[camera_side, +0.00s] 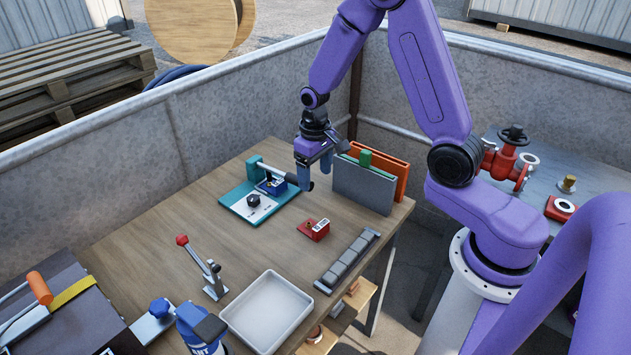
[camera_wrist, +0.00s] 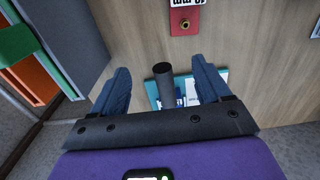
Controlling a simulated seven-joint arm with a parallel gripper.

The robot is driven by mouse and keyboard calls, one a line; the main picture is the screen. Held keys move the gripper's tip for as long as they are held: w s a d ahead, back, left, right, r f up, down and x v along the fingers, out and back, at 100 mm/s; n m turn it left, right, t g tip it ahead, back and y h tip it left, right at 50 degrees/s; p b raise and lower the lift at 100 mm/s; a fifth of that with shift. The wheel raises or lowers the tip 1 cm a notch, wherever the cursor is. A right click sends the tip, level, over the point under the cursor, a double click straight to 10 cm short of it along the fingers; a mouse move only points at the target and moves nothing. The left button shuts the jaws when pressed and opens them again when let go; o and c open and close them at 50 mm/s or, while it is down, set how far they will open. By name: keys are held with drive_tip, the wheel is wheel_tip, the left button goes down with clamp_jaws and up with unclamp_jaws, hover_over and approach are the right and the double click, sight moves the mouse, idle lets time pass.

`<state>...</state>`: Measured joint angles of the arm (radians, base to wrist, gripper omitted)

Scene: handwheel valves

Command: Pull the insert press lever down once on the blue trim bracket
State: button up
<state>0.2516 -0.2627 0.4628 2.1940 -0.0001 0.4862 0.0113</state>
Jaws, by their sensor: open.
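The lever's dark handle (camera_side: 308,186) sticks out at my gripper. The blue trim bracket (camera_side: 267,187) sits on the base under the lever, partly hidden by it. My gripper (camera_side: 314,170) is open, pointing down at the lever's handle end. In the wrist view, the black handle (camera_wrist: 163,80) stands between my two spread blue fingers (camera_wrist: 160,75), with gaps on both sides. The teal base (camera_wrist: 152,92) shows behind it, mostly hidden.
A red block (camera_side: 314,230) lies in front of the press. Grey and orange panels (camera_side: 364,187) stand close right of my gripper. A white tray (camera_side: 267,312), a red-knobbed lever clamp (camera_side: 207,270) and a dark segmented strip (camera_side: 347,262) are nearer the front. The table's left middle is clear.

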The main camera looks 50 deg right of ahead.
drive_tip(key=shift+r, duration=2.1)
drive_tip(key=shift+r, duration=0.1)
wheel_tip(320, 180, up, 17)
drive_tip(key=shift+c, duration=0.4)
drive_tip(key=shift+w+f, duration=0.25)
drive_tip(key=shift+f, duration=3.9)
drive_tip(key=shift+w+f, duration=0.3)
drive_tip(key=shift+f, duration=3.8)
drive_tip(key=shift+w+f, duration=0.25)
drive_tip(key=shift+f, duration=3.9)
drive_tip(key=c, duration=1.2)
